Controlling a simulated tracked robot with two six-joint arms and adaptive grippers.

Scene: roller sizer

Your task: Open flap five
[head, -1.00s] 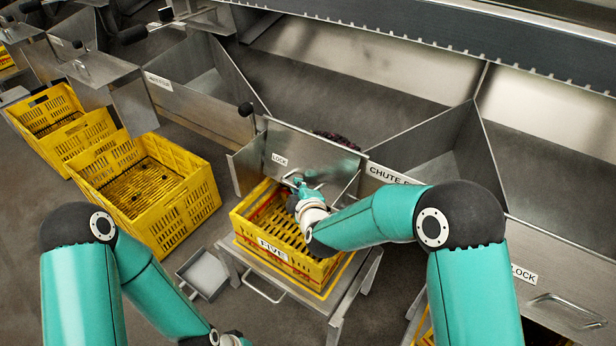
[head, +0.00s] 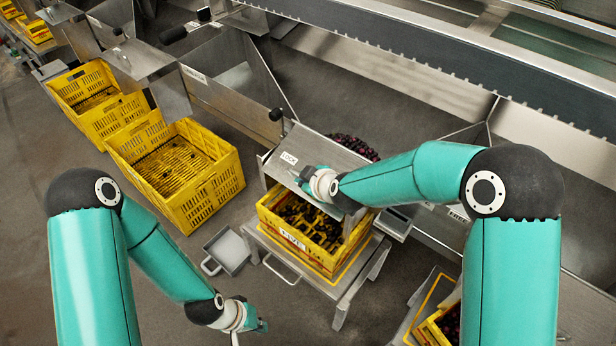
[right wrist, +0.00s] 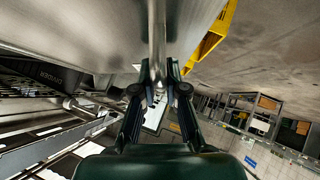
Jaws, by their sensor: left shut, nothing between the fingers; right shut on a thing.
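The steel flap (head: 335,155) with the LOCK label is swung up and tilted outward above the yellow crate marked FIVE (head: 292,243). My right gripper (head: 306,178) is at the flap's front edge, shut on its handle. The right wrist view shows the handle bar (right wrist: 157,45) between the fingers. Dark round fruit (head: 345,142) shows behind the flap in the chute, and more dark fruit (head: 318,224) lies in the crate. The flap and my right arm hide part of the crate and the chute mouth. My left gripper (head: 262,325) is shut and empty, low over the floor.
The crate sits on a metal stand (head: 345,295). A small grey pan (head: 229,250) lies left of it. Several yellow crates (head: 215,200) line the left side. Another crate with dark fruit (head: 436,332) is at the lower right. Floor around my left gripper is clear.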

